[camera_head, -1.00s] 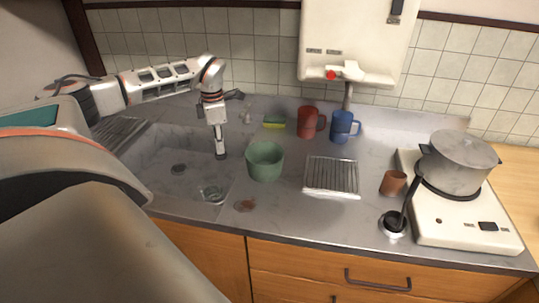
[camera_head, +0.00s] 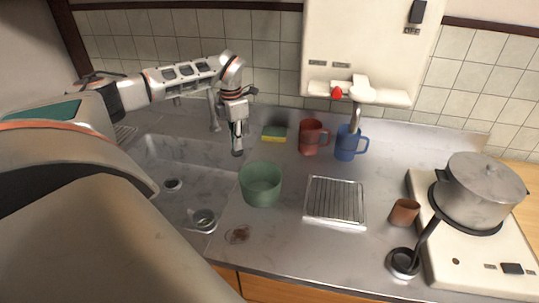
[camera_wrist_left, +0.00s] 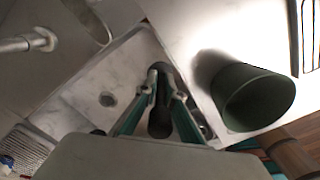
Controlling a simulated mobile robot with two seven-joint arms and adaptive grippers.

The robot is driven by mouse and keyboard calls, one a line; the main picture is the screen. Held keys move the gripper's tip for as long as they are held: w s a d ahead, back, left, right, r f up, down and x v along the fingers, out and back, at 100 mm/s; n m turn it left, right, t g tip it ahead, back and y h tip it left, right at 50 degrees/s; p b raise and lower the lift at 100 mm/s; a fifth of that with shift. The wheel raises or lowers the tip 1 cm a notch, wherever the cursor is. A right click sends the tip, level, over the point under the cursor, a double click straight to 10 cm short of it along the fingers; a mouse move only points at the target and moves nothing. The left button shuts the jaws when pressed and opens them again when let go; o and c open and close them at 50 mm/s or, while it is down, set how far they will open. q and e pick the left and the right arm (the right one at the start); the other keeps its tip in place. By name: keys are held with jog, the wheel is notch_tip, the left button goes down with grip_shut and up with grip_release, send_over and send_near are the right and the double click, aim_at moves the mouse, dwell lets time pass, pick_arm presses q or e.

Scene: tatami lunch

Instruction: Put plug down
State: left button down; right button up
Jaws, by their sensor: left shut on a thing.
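My left gripper (camera_head: 237,150) hangs fingers-down behind and slightly left of the green bowl (camera_head: 261,184), near the sink's right edge. In the left wrist view the gripper (camera_wrist_left: 160,100) is shut on a dark, rounded thing (camera_wrist_left: 159,124), which I take as the plug. Its shape is partly hidden by the fingers, and in the head view it is hard to make out. The sink (camera_head: 185,152) lies to the left, with its round drain (camera_head: 172,185) uncovered. My right gripper is not in view.
A red mug (camera_head: 310,138), blue mug (camera_head: 347,145) and sponge (camera_head: 274,133) stand behind. A wire rack (camera_head: 336,201), brown cup (camera_head: 404,212) and pot (camera_head: 482,188) are to the right. A glass-like object (camera_head: 204,220) sits at the sink's front corner; a brown disc (camera_head: 239,234) lies beside it.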

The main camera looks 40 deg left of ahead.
pick_arm(q)
jog(key=w+d, duration=0.1)
jog(key=d, duration=0.1)
jog(key=w+d, duration=0.2)
jog(key=d, duration=0.1)
jog(key=w+d+p, duration=0.1)
jog(key=d, duration=0.2)
jog(key=shift+w, duration=0.25)
jog(key=shift+w+d, duration=0.25)
jog(key=shift+d, duration=0.2)
jog(key=shift+w+d, duration=0.15)
jog(key=shift+d, duration=0.1)
jog(key=shift+w+d, duration=0.2)
jog(key=shift+d, duration=0.3)
notch_tip(320, 180, down, 3)
jog(key=shift+r+p, duration=0.1)
jog(key=shift+p, duration=0.25)
jog(key=shift+a+f, duration=0.15)
jog(key=shift+f, duration=0.2)
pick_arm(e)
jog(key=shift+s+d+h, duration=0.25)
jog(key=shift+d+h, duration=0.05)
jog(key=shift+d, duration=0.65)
pick_arm(q)
jog(key=shift+f, duration=0.1)
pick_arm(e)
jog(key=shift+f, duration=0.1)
